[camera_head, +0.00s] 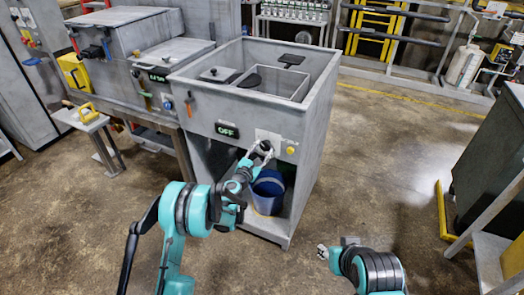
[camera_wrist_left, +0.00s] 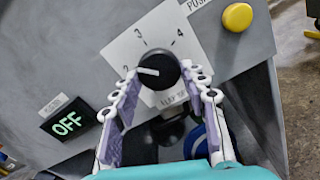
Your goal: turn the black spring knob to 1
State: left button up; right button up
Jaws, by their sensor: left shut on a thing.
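The black spring knob (camera_wrist_left: 166,66) sits on a white plate (camera_wrist_left: 122,50) on the front panel, with the numbers 2, 3 and 4 visible around it. Its white pointer points left, close to the 2; a 1 is hidden. My left gripper (camera_wrist_left: 158,76) has one finger on each side of the knob and is shut on it. In the head view the left gripper (camera_head: 260,150) is at the panel and mostly covers the knob. My right gripper (camera_head: 326,252) is low in the head view, away from the panel; its finger opening is unclear.
A yellow button (camera_wrist_left: 237,17) is right of the knob plate. A green OFF display (camera_wrist_left: 68,123) is to the left. A blue bin (camera_head: 268,190) stands in the open cabinet below. An open-topped grey basin (camera_head: 310,100) is above.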

pick_arm(q)
jog(key=n, duration=0.4)
jog(key=shift+n, duration=0.3)
jog(key=n, duration=0.4)
jog(key=shift+d+n, duration=0.15)
jog(key=shift+n, duration=0.15)
jog(key=n, duration=0.4)
jog(key=shift+s+d+r+n, duration=0.1)
jog(key=shift+n, duration=0.2)
jog(key=shift+r+n, duration=0.1)
jog(key=shift+n, duration=2.1)
jog(key=o, duration=1.1)
jog(key=shift+d, duration=0.1)
